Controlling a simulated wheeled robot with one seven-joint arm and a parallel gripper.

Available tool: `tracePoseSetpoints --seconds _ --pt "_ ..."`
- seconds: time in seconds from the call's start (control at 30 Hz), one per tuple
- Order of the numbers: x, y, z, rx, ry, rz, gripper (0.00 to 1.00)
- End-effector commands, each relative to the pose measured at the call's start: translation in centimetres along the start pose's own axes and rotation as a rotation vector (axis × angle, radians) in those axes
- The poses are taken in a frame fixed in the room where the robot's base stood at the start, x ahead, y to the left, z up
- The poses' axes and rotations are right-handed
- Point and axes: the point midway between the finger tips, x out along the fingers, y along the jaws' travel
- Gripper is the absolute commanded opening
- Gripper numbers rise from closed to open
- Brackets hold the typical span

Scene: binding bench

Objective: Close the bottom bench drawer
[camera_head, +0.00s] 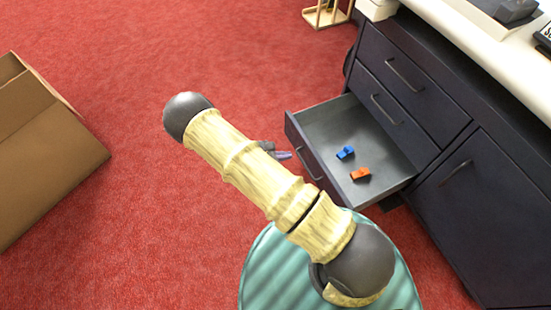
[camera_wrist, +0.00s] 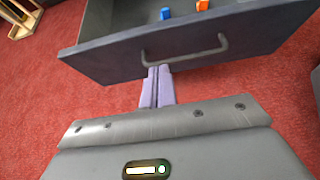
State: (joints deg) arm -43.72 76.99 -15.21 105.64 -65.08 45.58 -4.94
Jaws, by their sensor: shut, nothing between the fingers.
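The bottom bench drawer (camera_head: 330,122) is pulled well out of the dark bench in the head view. Its front panel with a bar handle faces my gripper; the front also shows in the wrist view (camera_wrist: 110,62). A blue item (camera_head: 345,153) and an orange item (camera_head: 360,174) lie inside it. My gripper (camera_head: 284,155) is just outside the drawer front, partly hidden behind my arm. In the wrist view my gripper's fingers (camera_wrist: 158,72) are together and empty, with their tips close below the handle (camera_wrist: 186,50). Whether they touch the front cannot be told.
Two shut drawers (camera_head: 400,75) sit above the open one, and a shut cabinet door (camera_head: 490,210) is at right. A cardboard box (camera_head: 45,150) stands on the red carpet at left. A wooden rack (camera_head: 326,14) stands at the back. Carpet before the drawer is clear.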

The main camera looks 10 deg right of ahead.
Motion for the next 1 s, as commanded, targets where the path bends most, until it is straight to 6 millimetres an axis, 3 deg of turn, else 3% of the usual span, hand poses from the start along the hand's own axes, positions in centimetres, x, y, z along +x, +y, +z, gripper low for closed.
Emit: tracePoseSetpoints --seconds 0.2,0.4,1.0 --pt "4.1 0.0 0.0 0.003 0.0 -0.003 0.0" --pt "6.2 0.0 1.5 0.002 0.001 -0.002 0.0" --pt "6.9 0.0 2.3 0.002 0.0 -0.002 0.0"
